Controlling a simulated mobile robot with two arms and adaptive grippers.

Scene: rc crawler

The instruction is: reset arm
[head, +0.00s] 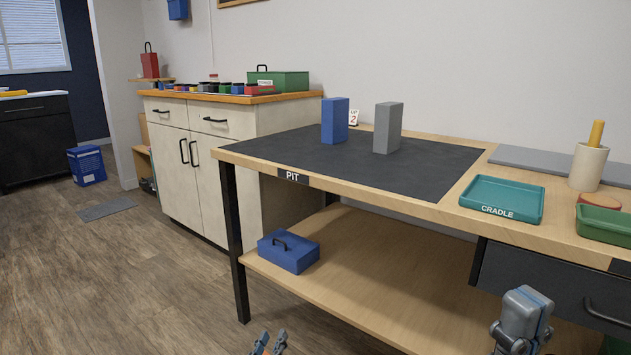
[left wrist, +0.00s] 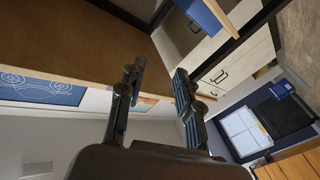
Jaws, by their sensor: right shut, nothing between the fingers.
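My left gripper (head: 268,343) shows only its fingertips at the bottom edge of the head view, in front of the workbench and left of its lower shelf. In the left wrist view its two fingers (left wrist: 158,78) stand apart with nothing between them, so it is open and empty. My right gripper (head: 522,312) is at the lower right of the head view, in front of the bench drawer. It is shut and holds nothing. Most of both arms is out of the head view.
The workbench has a dark PIT mat (head: 270,156) with a blue block (head: 334,120) and a grey block (head: 387,128) upright on it. A teal CRADLE tray (head: 502,199) sits to the right. A blue toolbox (head: 289,252) is on the lower shelf (head: 365,270).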

